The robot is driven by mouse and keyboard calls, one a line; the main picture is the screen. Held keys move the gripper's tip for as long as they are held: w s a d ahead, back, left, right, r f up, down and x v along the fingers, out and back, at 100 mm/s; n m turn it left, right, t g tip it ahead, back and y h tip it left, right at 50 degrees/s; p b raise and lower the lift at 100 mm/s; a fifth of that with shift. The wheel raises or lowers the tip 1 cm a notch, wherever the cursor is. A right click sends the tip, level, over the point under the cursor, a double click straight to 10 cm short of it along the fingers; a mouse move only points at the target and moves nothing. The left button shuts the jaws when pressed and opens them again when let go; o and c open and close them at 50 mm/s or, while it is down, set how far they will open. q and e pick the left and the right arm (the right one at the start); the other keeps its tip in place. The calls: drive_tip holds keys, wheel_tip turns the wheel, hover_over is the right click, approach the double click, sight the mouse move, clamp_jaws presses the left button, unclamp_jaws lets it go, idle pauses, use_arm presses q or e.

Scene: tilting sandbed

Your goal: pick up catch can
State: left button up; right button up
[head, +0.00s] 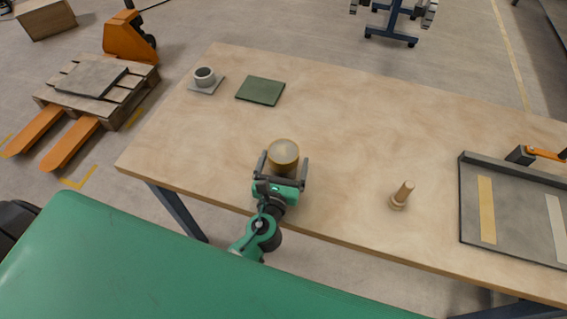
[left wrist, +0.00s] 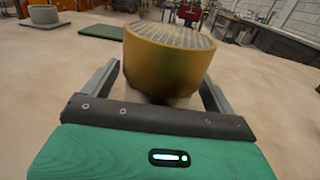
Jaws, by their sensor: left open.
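A round brass-coloured can (head: 283,152) with a grid-like top stands upright near the table's front edge. It also shows large in the left wrist view (left wrist: 165,65). My left gripper (head: 284,163) is open, with one finger on each side of this can. Small gaps seem to show between the fingers and the can, but contact on the hidden lower sides cannot be told. My right gripper is not in view.
A green flat pad (head: 260,91) lies behind the can. A wooden peg-like piece (head: 402,195) stands to the right. A grey tray (head: 514,216) with pale strips is at the far right. The wooden table (head: 370,130) is bare between them.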

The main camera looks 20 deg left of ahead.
use_arm(q)
drive_tip(key=c, duration=1.3)
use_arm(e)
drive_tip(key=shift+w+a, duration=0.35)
use_arm(q)
drive_tip(key=shift+o, duration=0.2)
drive_tip(key=shift+r, duration=0.15)
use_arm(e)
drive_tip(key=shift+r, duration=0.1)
